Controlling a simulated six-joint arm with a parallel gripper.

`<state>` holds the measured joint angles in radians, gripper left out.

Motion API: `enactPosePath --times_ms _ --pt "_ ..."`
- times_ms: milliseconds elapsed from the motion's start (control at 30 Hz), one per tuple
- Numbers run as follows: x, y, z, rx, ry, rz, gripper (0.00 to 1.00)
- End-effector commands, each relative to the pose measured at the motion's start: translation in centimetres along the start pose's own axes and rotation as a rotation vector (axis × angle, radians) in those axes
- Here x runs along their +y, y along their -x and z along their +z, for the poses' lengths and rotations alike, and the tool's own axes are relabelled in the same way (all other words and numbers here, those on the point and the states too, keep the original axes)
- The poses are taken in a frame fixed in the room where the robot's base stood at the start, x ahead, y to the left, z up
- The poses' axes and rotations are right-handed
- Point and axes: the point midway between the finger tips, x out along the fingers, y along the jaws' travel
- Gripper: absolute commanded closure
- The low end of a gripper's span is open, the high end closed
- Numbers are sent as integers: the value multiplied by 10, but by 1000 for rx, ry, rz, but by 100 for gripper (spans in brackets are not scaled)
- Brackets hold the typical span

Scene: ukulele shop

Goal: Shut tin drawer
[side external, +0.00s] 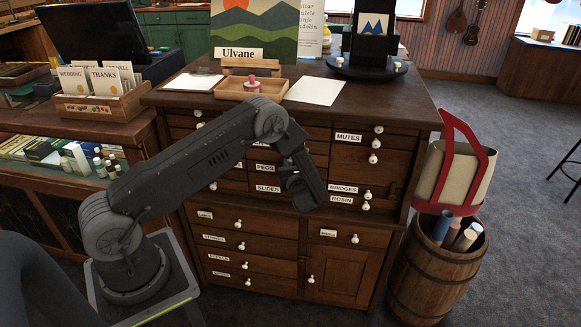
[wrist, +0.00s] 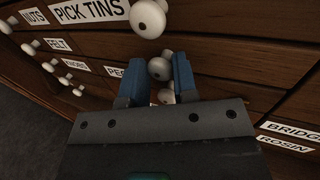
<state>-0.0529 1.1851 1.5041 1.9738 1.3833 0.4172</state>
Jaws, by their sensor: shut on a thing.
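My gripper (side external: 288,168) is in front of the middle of a wooden drawer cabinet (side external: 272,283). In the wrist view its two blue fingers (wrist: 157,70) stand apart with white round knobs between them. One knob (wrist: 160,68) is at the fingertips, and another (wrist: 166,96) is deeper and partly hidden. The gripper is shut on a white knob; which drawer it belongs to is unclear. A drawer front labelled PICK TINS (wrist: 88,10) is at the top of the wrist view, with a larger white knob (wrist: 148,18) beyond the fingertips. My arm hides this area in the side view.
Labelled drawers surround the gripper, including PEGS (side external: 265,168), SLIDES (side external: 267,189) and BRIDGES (side external: 343,188), with protruding white knobs. A wooden tray (side external: 225,92) and paper (side external: 315,91) lie on top. A barrel (side external: 432,275) with a bag (side external: 455,175) stands right.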

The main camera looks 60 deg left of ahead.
Motion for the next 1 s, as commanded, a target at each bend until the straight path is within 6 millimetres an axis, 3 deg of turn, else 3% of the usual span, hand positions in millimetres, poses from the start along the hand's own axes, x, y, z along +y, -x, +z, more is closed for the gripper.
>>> enactPosePath --times_ms 167,200,433,833,1000 --pt "0 -5 1 1 5 -3 100" --pt "0 -5 1 1 5 -3 71" --pt "-1 -4 0 1 5 -4 49" --pt "-1 -2 1 1 4 -5 49" --pt "-2 11 1 0 4 -7 49"
